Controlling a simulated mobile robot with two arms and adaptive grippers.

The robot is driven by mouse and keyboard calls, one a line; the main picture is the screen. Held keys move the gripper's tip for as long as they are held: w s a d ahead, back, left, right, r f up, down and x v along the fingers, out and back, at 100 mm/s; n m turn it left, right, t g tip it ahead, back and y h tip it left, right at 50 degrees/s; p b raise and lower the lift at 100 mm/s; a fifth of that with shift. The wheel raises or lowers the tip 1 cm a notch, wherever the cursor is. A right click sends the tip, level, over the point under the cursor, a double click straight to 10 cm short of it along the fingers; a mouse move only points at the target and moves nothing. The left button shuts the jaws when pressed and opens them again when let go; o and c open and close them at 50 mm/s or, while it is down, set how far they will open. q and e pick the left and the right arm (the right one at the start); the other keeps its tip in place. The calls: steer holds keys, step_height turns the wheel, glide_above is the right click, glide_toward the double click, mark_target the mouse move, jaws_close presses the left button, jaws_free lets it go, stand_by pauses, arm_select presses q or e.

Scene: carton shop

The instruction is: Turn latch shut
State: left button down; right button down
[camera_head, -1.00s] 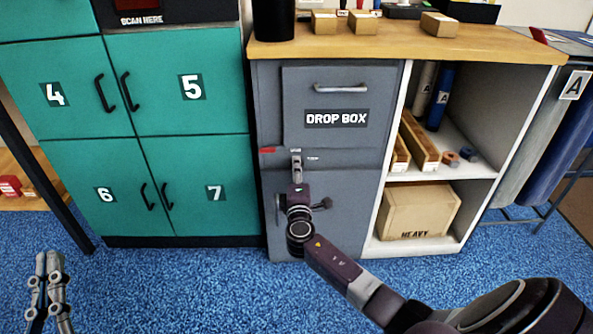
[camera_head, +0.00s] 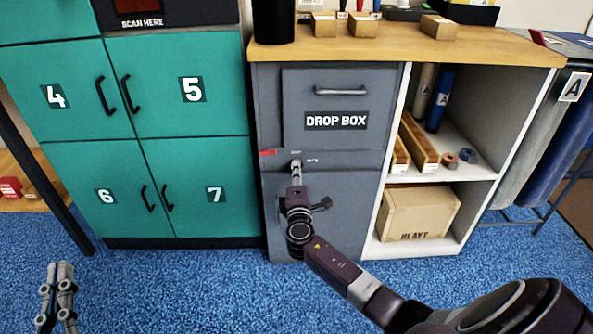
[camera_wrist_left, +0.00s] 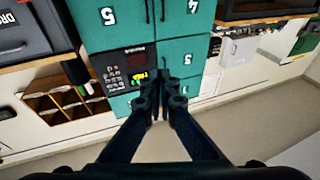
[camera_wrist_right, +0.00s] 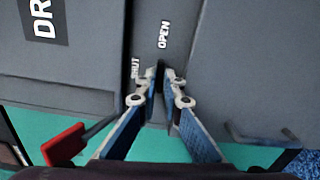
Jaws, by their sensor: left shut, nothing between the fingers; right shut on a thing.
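The grey drop box cabinet (camera_head: 338,97) stands in the middle of the head view. My right gripper (camera_head: 296,163) is at the strip between its upper front and lower door. In the right wrist view its fingertips (camera_wrist_right: 158,80) are close together at that strip, beside the printed words SHUT (camera_wrist_right: 134,70) and OPEN (camera_wrist_right: 164,35). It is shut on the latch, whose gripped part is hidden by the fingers. A red-ended dark bar (camera_wrist_right: 65,145) sticks out to one side; it also shows red in the head view (camera_head: 268,153). My left gripper (camera_head: 61,285) is shut and empty, away from the cabinet.
Teal lockers (camera_head: 190,130) with black handles stand left of the cabinet. An open shelf (camera_head: 440,185) with a carton (camera_head: 418,212) stands right. Small boxes rest on the wooden top (camera_head: 390,45). Blue carpet (camera_head: 180,285) in front is clear beside my right arm.

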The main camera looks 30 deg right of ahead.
arm_select(q)
steer(key=s+a+f+g+y+p, duration=0.1)
steer(key=s+a+f+g+p, duration=0.1)
steer(key=f+g, duration=0.5)
steer(key=s+a+f+g+y+p, duration=0.1)
steer(key=s+f+g+y+p, duration=0.1)
steer(key=f, duration=0.8)
steer(key=s+a+f+g+y+p, duration=0.1)
steer(key=s+a+f+g+p, duration=0.1)
steer(key=s, duration=0.5)
steer(key=s+a+f+g+p, duration=0.1)
steer(key=s+a+f+g, duration=0.2)
steer(key=s, duration=0.5)
steer(key=shift+f+n+g+y+p, duration=0.4)
steer(key=shift+f+g, duration=0.45)
steer(key=shift+g, duration=0.55)
arm_select(e)
steer(key=shift+n, duration=8.3)
arm_select(q)
steer(key=shift+w+r, duration=0.1)
arm_select(e)
steer(key=shift+f, duration=0.1)
steer(key=c, duration=2.1)
jaws_free()
